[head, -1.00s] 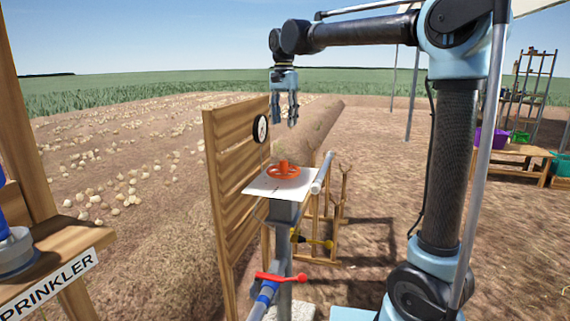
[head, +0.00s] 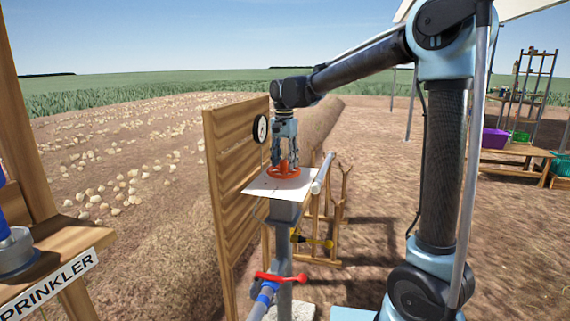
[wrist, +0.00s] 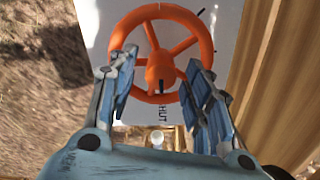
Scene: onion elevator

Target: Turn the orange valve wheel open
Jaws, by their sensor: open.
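The orange valve wheel (head: 283,171) lies flat on a white plate (head: 262,187) atop a grey post. In the wrist view the orange valve wheel (wrist: 161,17) shows its rim, spokes and raised hub. A dark mark shows on the plate by the rim, and the letters "HUT" show on the plate. My gripper (head: 284,163) points down, directly over the wheel. In the wrist view my gripper (wrist: 163,75) is open, its two fingers on either side of the hub, with nothing held. I cannot tell whether the fingertips touch the wheel.
A wooden plank panel (head: 238,180) with a round gauge (head: 261,128) stands close left of the wheel. A grey pipe (head: 322,173) rises just right of the plate. A red lever (head: 281,278) and a yellow handle (head: 312,241) sit lower on the pipework.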

